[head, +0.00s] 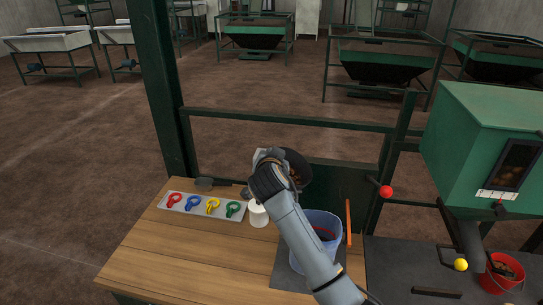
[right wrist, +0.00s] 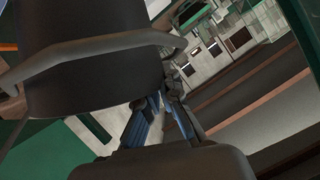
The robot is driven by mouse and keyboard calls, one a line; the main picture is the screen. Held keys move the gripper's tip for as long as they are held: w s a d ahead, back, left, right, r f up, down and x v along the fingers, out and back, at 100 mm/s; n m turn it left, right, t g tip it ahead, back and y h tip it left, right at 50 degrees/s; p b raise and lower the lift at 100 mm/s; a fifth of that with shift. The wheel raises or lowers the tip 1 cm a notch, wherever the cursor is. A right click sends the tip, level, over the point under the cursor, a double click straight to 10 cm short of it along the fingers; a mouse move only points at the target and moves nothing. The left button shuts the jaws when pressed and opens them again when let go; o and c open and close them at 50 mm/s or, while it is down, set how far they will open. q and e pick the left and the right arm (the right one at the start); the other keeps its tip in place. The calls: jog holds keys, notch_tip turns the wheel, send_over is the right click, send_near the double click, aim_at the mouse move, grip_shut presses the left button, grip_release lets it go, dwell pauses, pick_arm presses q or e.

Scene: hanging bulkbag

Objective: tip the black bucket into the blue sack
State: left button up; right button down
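The black bucket (head: 296,161) is held up beyond the far edge of the wooden table, partly hidden behind my right gripper (head: 268,172). Brownish contents show at its opening. In the right wrist view the bucket (right wrist: 85,60) fills the upper left, and my right gripper's fingers (right wrist: 157,100) close together at its side by the grey handle. The exact grip point is partly hidden. The blue sack (head: 325,222) stands open on a dark mat at the table's right end, nearer than the bucket and partly covered by my right arm. My left gripper is out of view.
An orange stick (head: 348,222) is beside the sack. A green hopper (head: 485,150) and red bucket (head: 502,272) stand right. The table's front left is clear.

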jog(key=shift+s+d+r+m+t+y, duration=0.15)
jog(key=shift+d+r+m+t+y, duration=0.15)
jog(key=shift+d+r+m, duration=0.4)
dwell(0.6)
jog(key=shift+s+d+r+m+t+y+b, duration=0.2)
jog(key=shift+d+r+m+y+b, duration=0.1)
jog(key=shift+d+m+b, duration=0.15)
jog(key=shift+s+d+r+m+t+y+b, duration=0.2)
jog(key=shift+d+r+m+b, duration=0.1)
jog(key=shift+m+b, duration=0.15)
dwell(0.8)
jog(key=shift+s+d+f+m+t+b, duration=0.1)
jog(key=shift+s+d+m+t+b, duration=0.15)
jog(key=shift+s+d+m+b, duration=0.35)
jog(key=shift+s+d+m+t+b, duration=0.25)
jog(key=shift+s+m+b, duration=0.4)
jog(key=shift+b, duration=0.35)
dwell(1.0)
jog(key=shift+s+d+f+m+y+b, duration=0.25)
jog(key=shift+d+m+y+b, duration=0.2)
jog(key=shift+b, duration=0.3)
dwell(0.4)
jog(key=shift+w, duration=0.1)
